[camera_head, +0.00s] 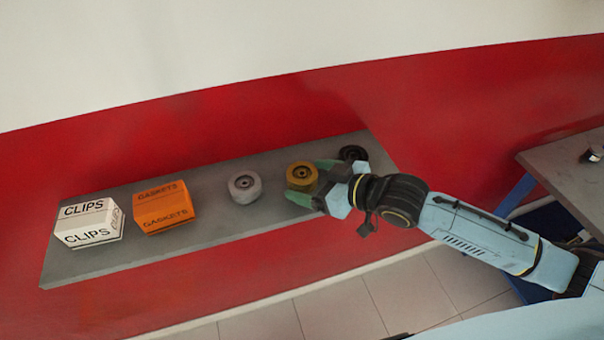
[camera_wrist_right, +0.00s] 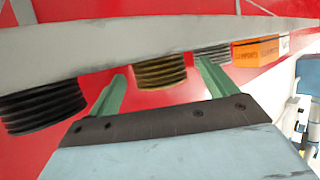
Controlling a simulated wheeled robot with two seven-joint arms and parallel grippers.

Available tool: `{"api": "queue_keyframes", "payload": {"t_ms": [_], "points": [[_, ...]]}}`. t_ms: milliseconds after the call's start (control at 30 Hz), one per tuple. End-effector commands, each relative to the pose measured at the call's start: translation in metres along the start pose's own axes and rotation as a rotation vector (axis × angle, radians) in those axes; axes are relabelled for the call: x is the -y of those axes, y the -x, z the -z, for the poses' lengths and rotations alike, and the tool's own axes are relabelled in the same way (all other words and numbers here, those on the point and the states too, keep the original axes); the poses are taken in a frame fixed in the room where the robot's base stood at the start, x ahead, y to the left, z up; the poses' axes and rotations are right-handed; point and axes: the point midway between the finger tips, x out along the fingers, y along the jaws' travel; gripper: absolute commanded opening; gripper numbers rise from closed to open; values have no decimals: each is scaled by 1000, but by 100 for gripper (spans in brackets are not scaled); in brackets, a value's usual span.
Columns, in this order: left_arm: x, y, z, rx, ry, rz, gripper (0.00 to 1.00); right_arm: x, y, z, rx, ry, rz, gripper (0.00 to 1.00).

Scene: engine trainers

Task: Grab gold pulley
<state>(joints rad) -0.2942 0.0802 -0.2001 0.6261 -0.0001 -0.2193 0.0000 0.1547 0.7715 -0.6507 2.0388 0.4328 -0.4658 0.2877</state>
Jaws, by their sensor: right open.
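The gold pulley (camera_head: 301,173) sits on a grey shelf (camera_head: 215,190), between a grey pulley (camera_head: 245,187) on its left and a black pulley (camera_head: 352,153) on its right. My right gripper (camera_head: 303,180) is open at the gold pulley, with one green finger on each side of it. In the right wrist view the gold pulley (camera_wrist_right: 160,72) shows its grooved side between the spread fingertips (camera_wrist_right: 161,70). I cannot tell whether either finger touches it. My left gripper is not in view.
An orange gaskets box (camera_head: 165,207) and a white clips box (camera_head: 90,222) stand farther left on the shelf. The black pulley (camera_wrist_right: 42,105) is close outside one finger in the wrist view. A red wall (camera_head: 230,125) rises behind. A grey table (camera_head: 570,170) stands at right.

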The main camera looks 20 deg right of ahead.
Motion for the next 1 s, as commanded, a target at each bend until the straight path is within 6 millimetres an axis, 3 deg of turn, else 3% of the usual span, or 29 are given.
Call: {"api": "queue_keyframes", "payload": {"t_ms": [100,367,800,1000], "points": [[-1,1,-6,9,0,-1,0,0,-10,0,0,1,0,84],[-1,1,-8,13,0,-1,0,0,-12,0,0,2,1,83],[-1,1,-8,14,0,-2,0,0,-11,0,1,1,0,25],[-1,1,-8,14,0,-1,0,0,-11,1,-4,2,0,22]]}}
